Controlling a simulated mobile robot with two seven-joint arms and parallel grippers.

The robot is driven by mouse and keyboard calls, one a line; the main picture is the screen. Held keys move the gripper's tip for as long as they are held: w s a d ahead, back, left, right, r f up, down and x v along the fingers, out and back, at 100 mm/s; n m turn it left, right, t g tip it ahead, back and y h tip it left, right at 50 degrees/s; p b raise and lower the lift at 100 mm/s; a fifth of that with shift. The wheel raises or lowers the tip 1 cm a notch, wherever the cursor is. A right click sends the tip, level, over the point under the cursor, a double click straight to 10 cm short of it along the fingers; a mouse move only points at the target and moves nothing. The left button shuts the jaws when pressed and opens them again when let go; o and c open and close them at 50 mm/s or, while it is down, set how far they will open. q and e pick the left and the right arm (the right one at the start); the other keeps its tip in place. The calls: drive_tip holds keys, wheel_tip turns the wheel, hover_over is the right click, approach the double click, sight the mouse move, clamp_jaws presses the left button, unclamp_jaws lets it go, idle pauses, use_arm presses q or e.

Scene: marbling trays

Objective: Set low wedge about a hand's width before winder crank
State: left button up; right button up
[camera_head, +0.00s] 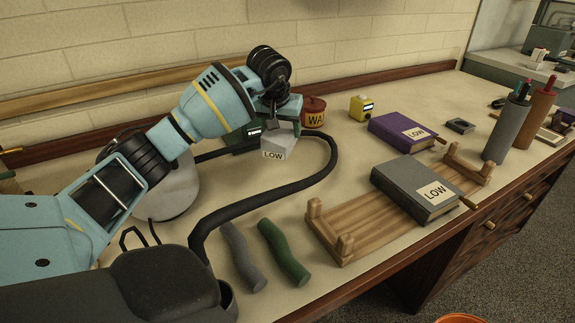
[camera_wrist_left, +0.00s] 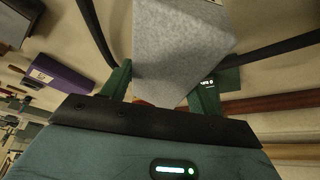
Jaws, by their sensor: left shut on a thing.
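A pale grey speckled block labelled LOW (camera_head: 278,143), which fits the low wedge, is at the back middle of the table in the head view. It also shows in the left wrist view (camera_wrist_left: 180,45), between my green fingers. My left gripper (camera_head: 281,124) points down and is shut on this block. I cannot tell whether the block touches the table. I cannot pick out a winder crank for certain in either view. My right gripper is not in view.
A black hose (camera_head: 265,198) loops around the block's right side. A red pot (camera_head: 313,113) and yellow box (camera_head: 361,108) stand behind to the right. A purple LOW book (camera_head: 400,135) and grey LOW book (camera_head: 410,185) lie right, the grey one on a wooden rack (camera_head: 345,225).

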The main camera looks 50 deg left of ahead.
sight(276, 136)
use_arm(q)
drive_tip(key=shift+f, duration=0.45)
drive_tip(key=shift+w+a+f, duration=0.1)
drive_tip(key=shift+w+f, duration=0.05)
drive_tip(key=shift+f+b, duration=0.4)
drive_tip(key=shift+f, duration=4.5)
drive_tip(key=shift+f, duration=0.15)
drive_tip(key=o, duration=1.3)
drive_tip(key=shift+o, duration=0.2)
drive_tip(key=shift+r, duration=0.45)
drive_tip(key=p+v, duration=0.1)
drive_tip(key=v, duration=1)
drive_tip(key=shift+s+r, duration=0.1)
drive_tip(key=shift+s, duration=0.15)
